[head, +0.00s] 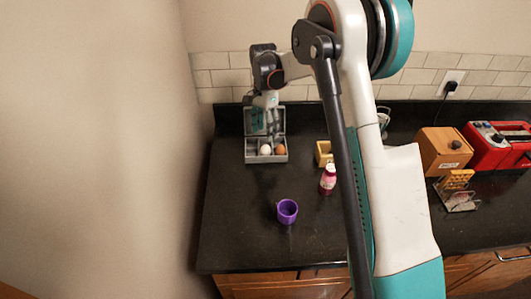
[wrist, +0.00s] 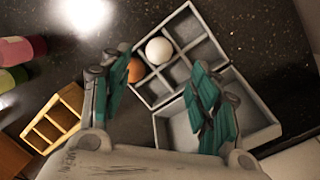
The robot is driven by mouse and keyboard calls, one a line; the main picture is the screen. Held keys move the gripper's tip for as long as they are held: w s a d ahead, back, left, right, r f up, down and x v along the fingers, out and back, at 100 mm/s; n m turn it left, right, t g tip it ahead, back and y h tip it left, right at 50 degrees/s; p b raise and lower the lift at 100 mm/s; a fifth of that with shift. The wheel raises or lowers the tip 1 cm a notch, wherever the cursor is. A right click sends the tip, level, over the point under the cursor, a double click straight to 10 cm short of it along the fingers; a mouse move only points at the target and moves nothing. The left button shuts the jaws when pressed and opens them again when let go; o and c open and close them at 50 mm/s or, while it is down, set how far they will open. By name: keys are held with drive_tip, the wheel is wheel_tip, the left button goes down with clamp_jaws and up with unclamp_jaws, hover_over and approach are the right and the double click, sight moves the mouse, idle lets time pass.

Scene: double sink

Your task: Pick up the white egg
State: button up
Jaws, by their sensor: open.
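The white egg (wrist: 159,50) sits in a compartment of a grey divided box (wrist: 211,60) with its lid open; in the head view the egg (head: 265,149) is at the left of a brown egg (head: 280,149). In the wrist view the brown egg (wrist: 135,71) lies in a neighbouring compartment, partly hidden by a finger. My gripper (wrist: 162,85) is open and empty, its two teal fingers spread on either side of the box's middle. In the head view my gripper (head: 262,122) is above the box, near its raised lid. The white egg is beyond the fingertips, apart from them.
A purple cup (head: 287,211), a red bottle (head: 328,179) and a yellow divided box (head: 323,152) stand on the dark counter. A wooden box (head: 443,150) and a red toaster (head: 494,146) are at the right. The tiled wall is behind; the counter front-left is clear.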

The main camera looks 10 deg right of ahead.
sight(266, 151)
drive_tip(key=shift+s+a+f+b, duration=0.1)
drive_tip(key=shift+s+f+b, duration=0.15)
drive_tip(key=shift+f, duration=0.85)
drive_tip(key=shift+s+f+b, duration=0.15)
drive_tip(key=shift+f+b, duration=0.05)
drive_tip(key=shift+f, duration=0.85)
drive_tip(key=shift+s+a+f+b, duration=0.1)
drive_tip(key=shift+s+f+b, duration=0.15)
drive_tip(key=shift+f, duration=0.85)
drive_tip(key=c, duration=0.8)
